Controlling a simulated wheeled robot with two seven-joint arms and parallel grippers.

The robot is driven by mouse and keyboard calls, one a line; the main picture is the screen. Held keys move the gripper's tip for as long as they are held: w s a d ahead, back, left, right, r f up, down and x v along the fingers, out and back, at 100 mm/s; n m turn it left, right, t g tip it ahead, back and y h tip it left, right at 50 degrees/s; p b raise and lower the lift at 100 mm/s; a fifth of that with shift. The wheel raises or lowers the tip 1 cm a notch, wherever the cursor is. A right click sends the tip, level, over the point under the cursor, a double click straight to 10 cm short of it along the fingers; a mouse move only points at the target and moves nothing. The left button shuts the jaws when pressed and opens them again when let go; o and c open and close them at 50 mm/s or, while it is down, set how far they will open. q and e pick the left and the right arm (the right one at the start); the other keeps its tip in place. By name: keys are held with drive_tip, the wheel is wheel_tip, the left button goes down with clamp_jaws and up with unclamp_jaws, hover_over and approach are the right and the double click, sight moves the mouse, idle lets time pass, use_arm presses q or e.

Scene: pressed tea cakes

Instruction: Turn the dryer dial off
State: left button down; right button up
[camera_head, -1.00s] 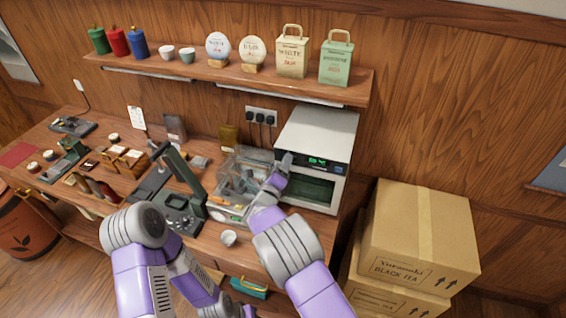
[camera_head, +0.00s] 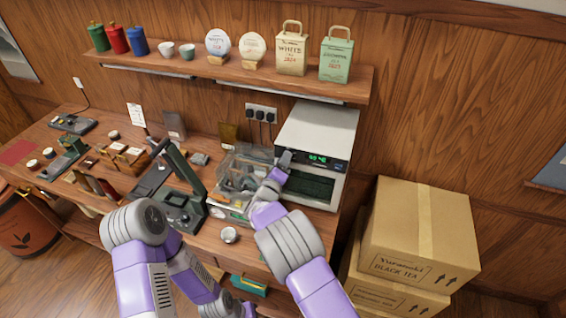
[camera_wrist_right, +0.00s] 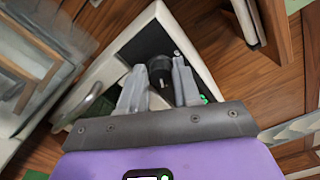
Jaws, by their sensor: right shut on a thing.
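The dryer (camera_head: 318,130) is a white box oven at the right end of the counter. Its dark front panel has a lit green display (camera_head: 317,158) above a glass door (camera_head: 308,186). My right gripper (camera_head: 286,158) is at the left end of that panel. In the right wrist view, the black round dial (camera_wrist_right: 159,71) sits between the two grey fingers of my right gripper (camera_wrist_right: 157,75), which is shut on it. In the head view the gripper hides the dial. My left arm bends down at the bottom, and its gripper is out of view.
A clear bin (camera_head: 245,172) of small items stands left of the dryer, close to my right forearm. A white cup (camera_head: 229,235) is near the counter's front edge. Cardboard boxes (camera_head: 420,230) are stacked at right. A shelf (camera_head: 230,75) runs above.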

drive_tip(key=shift+s+d+f+n+b, duration=0.15)
drive_tip(key=shift+n+b, duration=0.55)
drive_tip(key=shift+n, duration=5.15)
drive_tip(key=shift+w+d+f+n+b, duration=0.15)
drive_tip(key=shift+n+b, duration=0.55)
drive_tip(key=shift+n, duration=5.15)
drive_tip(key=shift+s+a, duration=0.1)
drive_tip(key=o, duration=1)
drive_tip(key=shift+s, duration=0.1)
